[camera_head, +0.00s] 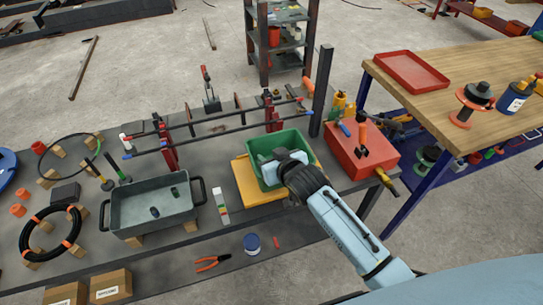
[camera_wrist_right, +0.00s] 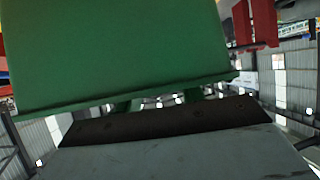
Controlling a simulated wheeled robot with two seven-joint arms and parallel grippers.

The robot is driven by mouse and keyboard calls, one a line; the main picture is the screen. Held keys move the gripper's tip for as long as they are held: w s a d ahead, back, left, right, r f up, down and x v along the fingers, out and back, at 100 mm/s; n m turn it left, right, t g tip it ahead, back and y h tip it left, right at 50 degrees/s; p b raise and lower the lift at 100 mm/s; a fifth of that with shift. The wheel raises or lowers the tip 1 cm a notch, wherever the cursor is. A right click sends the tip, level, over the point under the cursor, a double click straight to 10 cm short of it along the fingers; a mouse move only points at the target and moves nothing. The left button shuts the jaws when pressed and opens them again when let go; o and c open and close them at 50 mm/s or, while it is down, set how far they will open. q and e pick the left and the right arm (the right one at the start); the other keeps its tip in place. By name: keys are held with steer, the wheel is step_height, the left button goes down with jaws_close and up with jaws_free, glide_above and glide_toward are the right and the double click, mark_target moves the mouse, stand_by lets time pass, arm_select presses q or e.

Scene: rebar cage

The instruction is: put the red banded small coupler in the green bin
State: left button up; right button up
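The green bin (camera_head: 294,137) stands on a yellow board at the right part of the dark bench. My right gripper (camera_head: 276,160) is at the bin, pointing down over its opening and hiding part of its inside. Its fingertips are hidden, so I cannot tell whether it is open or holds anything. In the right wrist view a green wall (camera_wrist_right: 120,50), apparently the bin, fills the upper left. Two small dark cylinders (camera_head: 154,212) lie in the grey tub (camera_head: 150,226). I cannot make out a red band on either. My left gripper is not in view.
A red toolbox (camera_head: 358,158) stands just right of the bin. Clamped black bars (camera_head: 215,132) run behind the bin and tub. The yellow board (camera_head: 246,184) lies under the bin. A marked white strip (camera_head: 221,207) lies between tub and bin.

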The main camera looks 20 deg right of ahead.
steer(key=shift+r, duration=0.25)
steer(key=p+v, duration=0.1)
steer(key=v, duration=1.1)
steer(key=shift+r, duration=0.35)
steer(key=s+d+f+g, duration=0.15)
steer(key=s+f, duration=0.25)
steer(key=f, duration=0.6)
steer(key=s+d+f+g+h, duration=0.1)
steer(key=s+f+g, duration=0.15)
steer(key=f, duration=0.75)
steer(key=s+d+f+g, duration=0.1)
steer(key=s+f+g, duration=0.1)
steer(key=s+f, duration=0.5)
steer(key=s+d+f+g, duration=0.2)
steer(key=s+f, duration=0.7)
steer(key=s, duration=0.3)
steer(key=s+d+f+g+h, duration=0.1)
steer(key=s+d+f+g, duration=0.1)
steer(key=s+f, duration=0.6)
steer(key=s+g, duration=0.1)
steer(key=s, duration=0.4)
steer(key=shift+f+n, duration=0.3)
steer(key=shift+f, duration=0.1)
